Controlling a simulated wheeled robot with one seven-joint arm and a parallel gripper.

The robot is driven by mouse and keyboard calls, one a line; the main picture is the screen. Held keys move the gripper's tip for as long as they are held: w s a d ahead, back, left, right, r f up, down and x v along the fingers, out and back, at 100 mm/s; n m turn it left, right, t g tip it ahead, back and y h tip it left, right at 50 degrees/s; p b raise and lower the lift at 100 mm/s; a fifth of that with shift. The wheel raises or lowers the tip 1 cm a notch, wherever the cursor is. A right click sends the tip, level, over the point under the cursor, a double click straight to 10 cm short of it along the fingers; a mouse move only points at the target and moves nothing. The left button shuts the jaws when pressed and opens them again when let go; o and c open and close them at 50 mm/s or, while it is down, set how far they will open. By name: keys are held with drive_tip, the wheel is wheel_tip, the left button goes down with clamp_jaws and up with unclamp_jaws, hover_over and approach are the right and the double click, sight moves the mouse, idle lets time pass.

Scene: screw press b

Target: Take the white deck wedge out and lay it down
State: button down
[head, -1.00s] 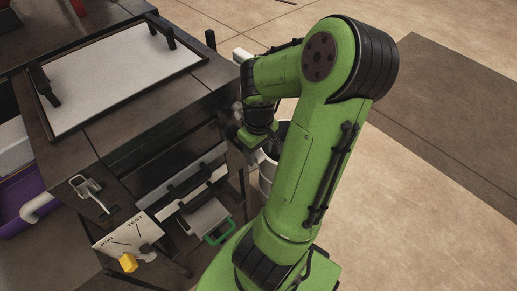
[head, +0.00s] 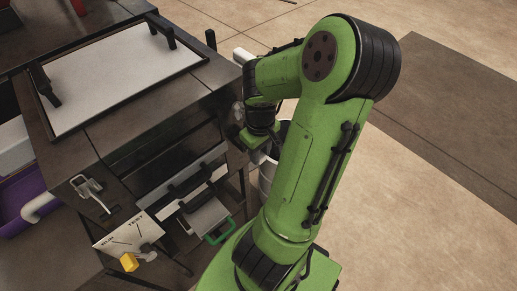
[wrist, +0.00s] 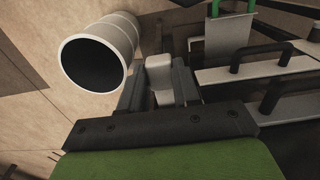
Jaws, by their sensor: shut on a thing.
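My gripper (wrist: 160,88) is shut on the white deck wedge (wrist: 159,71), a pale block between its two dark fingers in the wrist view. The wedge's lower part is hidden by the gripper body. In the head view my gripper (head: 259,152) is partly hidden behind my green arm, beside the right side of the dark press bench (head: 165,123). I cannot make out the wedge clearly there.
A white bucket (wrist: 98,52) stands left of the fingers in the wrist view; it also shows behind my arm in the head view (head: 267,178). Drawers with black handles (head: 190,181) and a green-handled tray (head: 207,217) face my side. Open floor (head: 430,190) lies right.

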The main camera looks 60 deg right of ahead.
drive_tip(key=shift+s+a+p, duration=0.25)
drive_tip(key=shift+s+p, duration=0.2)
drive_tip(key=shift+s, duration=0.75)
drive_tip(key=s+p, duration=0.1)
drive_tip(key=s, duration=0.1)
drive_tip(key=s+a, duration=0.1)
drive_tip(key=s, duration=0.1)
drive_tip(key=shift+p, duration=0.4)
idle(0.5)
